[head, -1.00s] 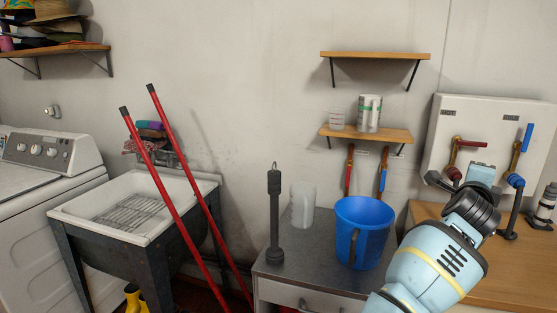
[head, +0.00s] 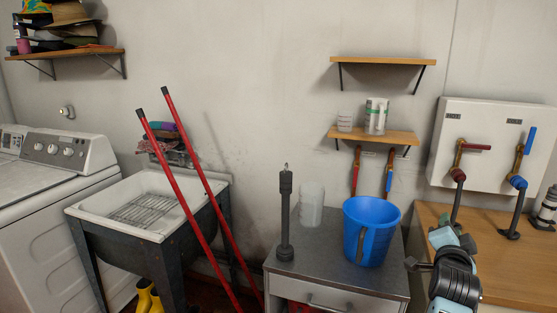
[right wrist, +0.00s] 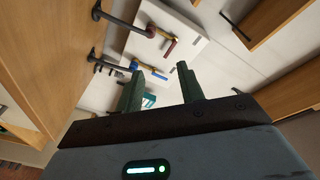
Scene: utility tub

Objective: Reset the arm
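My right arm comes in at the lower right of the head view, with the dark wrist (head: 455,275) in front of the wooden counter. In the right wrist view my right gripper (right wrist: 160,76) has its two dark green fingers apart, with nothing held between them. The wall valve panel with red and blue handles shows beyond the fingers, tilted in that view. My left gripper is not in view.
A blue bucket (head: 370,232), a white container (head: 311,205) and a dark upright tool (head: 286,215) stand on the grey cabinet (head: 335,262) beside my right arm. The utility tub (head: 150,205) with red-handled poles is left. The valve panel (head: 490,140) hangs above the counter (head: 510,265).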

